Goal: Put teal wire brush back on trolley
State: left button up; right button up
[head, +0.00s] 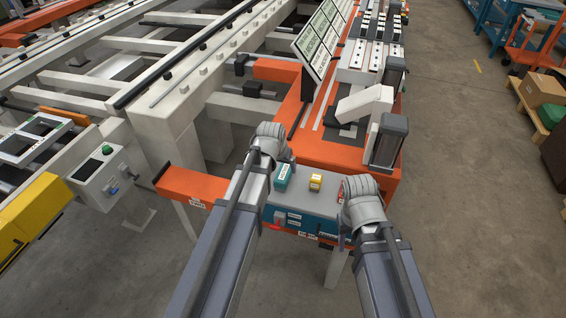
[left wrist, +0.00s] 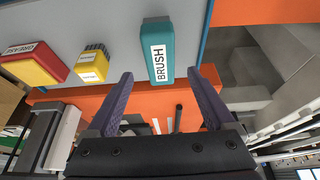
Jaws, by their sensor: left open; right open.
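The teal wire brush (head: 283,176), with a white label, lies on the grey top of a blue cabinet (head: 300,220) at the orange frame's near end. In the left wrist view the teal block (left wrist: 160,50) reads "BRUSH" and lies just beyond the fingertips, roughly centred between them. My left gripper (left wrist: 161,78) is open and empty, with dark purple fingers apart. In the head view my left gripper (head: 275,152) is beside the brush, its fingers mostly hidden by the wrist. My right gripper (head: 352,205) is at the cabinet's right side, its fingers hard to make out.
A yellow labelled block (head: 315,182) stands right of the brush, and a red item (head: 341,194) sits by my right gripper. In the left wrist view a red and yellow item (left wrist: 33,65) reads "GREASE". Orange bench (head: 310,145) lies behind; grey floor (head: 470,220) is open at right.

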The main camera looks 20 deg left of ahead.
pick_arm(q)
jog(key=p+v, duration=0.3)
jog(key=v, duration=0.2)
jog(key=s+d+f+m+g, duration=0.1)
jog(key=s+d+g, duration=0.1)
jog(key=s+d, duration=0.4)
jog(key=s+d+m+g+y, duration=0.1)
jog(key=s+d+m+g, duration=0.1)
jog(key=s+d, duration=0.5)
jog(key=s+g, duration=0.1)
jog(key=s, duration=0.5)
jog(key=shift+s+d+f+y, duration=0.2)
jog(key=shift+d+f+y, duration=0.1)
jog(key=shift+f, duration=0.1)
pick_arm(e)
notch_tip(320, 180, up, 4)
jog(key=shift+r, duration=0.1)
pick_arm(q)
jog(key=shift+a, duration=0.15)
